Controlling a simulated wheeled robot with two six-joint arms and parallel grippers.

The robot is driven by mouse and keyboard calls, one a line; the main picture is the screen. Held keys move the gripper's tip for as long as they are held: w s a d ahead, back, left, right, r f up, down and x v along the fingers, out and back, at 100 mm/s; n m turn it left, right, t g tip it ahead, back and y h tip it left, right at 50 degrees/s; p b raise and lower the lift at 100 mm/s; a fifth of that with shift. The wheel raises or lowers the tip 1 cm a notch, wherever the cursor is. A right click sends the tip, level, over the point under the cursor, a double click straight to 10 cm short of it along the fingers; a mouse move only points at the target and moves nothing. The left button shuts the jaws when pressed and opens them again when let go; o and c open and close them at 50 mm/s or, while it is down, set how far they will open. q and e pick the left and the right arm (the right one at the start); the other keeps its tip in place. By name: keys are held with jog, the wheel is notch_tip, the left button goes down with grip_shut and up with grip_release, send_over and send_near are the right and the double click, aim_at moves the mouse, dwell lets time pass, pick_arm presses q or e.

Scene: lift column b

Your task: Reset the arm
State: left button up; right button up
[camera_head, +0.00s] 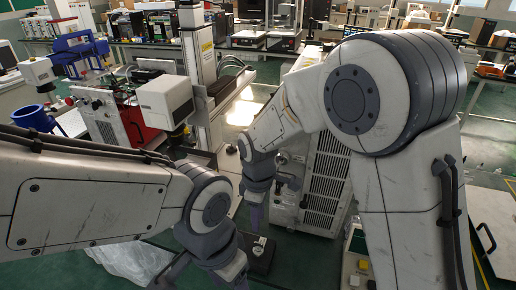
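My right arm (290,112) comes in from the right, bends at a large elbow and reaches down to the middle of the head view. My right gripper (257,212) hangs below its wrist, pointing down, with dark fingers. The gap between its fingers does not show clearly. My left arm (90,195) comes in from the left, low in the view. Its wrist (208,205) is near the bottom middle. The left fingers are mostly hidden or cut off by the lower edge. I cannot make out anything held in either gripper.
A grey vented cabinet (325,180) stands just behind my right gripper. A tall white column machine (198,60) stands behind both wrists. A blue stand (80,50) is at the left. Clear plastic sheeting (130,260) lies on the green floor. Benches with equipment line the back.

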jog(key=s+d+r+m, duration=0.1)
jog(key=s+r+m, duration=0.1)
jog(key=s, duration=0.4)
jog(key=s+d+r+m, duration=0.2)
jog(key=s+r, duration=0.1)
jog(key=s, duration=0.4)
jog(key=s+d+r+m+y, duration=0.1)
jog(key=s+r+m, duration=0.1)
jog(key=s, duration=0.5)
jog(key=shift+d+r+m, duration=0.25)
jog(key=shift+d+m, duration=0.1)
jog(key=shift+m, duration=0.25)
jog(key=shift+s, duration=0.15)
